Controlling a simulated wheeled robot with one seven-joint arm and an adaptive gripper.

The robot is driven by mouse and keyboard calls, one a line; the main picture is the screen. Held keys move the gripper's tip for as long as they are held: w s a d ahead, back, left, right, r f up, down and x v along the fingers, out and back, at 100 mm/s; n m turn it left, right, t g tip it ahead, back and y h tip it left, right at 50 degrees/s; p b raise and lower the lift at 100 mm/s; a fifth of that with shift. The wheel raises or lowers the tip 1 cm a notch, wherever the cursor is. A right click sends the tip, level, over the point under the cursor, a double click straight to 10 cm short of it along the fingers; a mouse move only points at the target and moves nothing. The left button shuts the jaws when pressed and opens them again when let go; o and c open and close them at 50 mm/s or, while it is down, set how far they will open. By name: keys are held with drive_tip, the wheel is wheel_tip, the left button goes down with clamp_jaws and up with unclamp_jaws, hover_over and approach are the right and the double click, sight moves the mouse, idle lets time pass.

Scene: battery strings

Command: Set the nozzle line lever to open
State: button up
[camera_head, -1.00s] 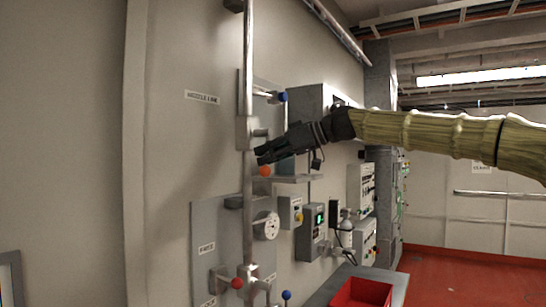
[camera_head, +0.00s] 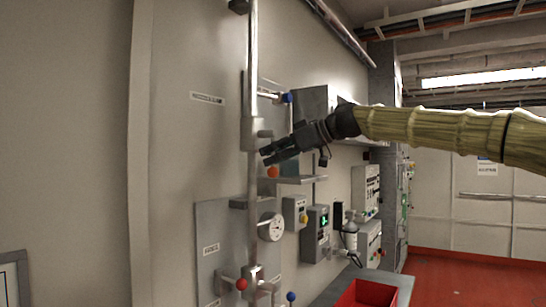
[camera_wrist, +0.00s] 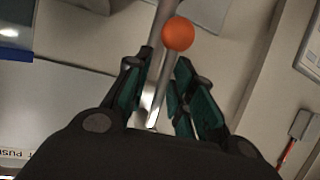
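The nozzle line label (camera_head: 207,98) is on the left wall panel, beside a vertical pipe (camera_head: 252,60) with a valve body. An orange ball knob (camera_head: 273,172) shows just below my gripper (camera_head: 263,157) in the head view. In the wrist view, the orange knob (camera_wrist: 178,34) is past my fingertips (camera_wrist: 160,72), on a thin metal rod (camera_wrist: 160,85). The rod appears between the two fingers, with gaps visible. My gripper is open. Whether a finger touches the rod is unclear. A blue knob (camera_head: 287,98) sits higher, right of the pipe.
A round gauge (camera_head: 271,227), a red knob (camera_head: 241,284) and a lower blue knob (camera_head: 291,296) are below. A small shelf (camera_head: 302,180) and control boxes (camera_head: 317,232) stand close to the right. A red bin (camera_head: 366,293) is at the bottom.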

drive_tip(key=shift+f, duration=0.1)
drive_tip(key=v, duration=1.2)
idle(0.5)
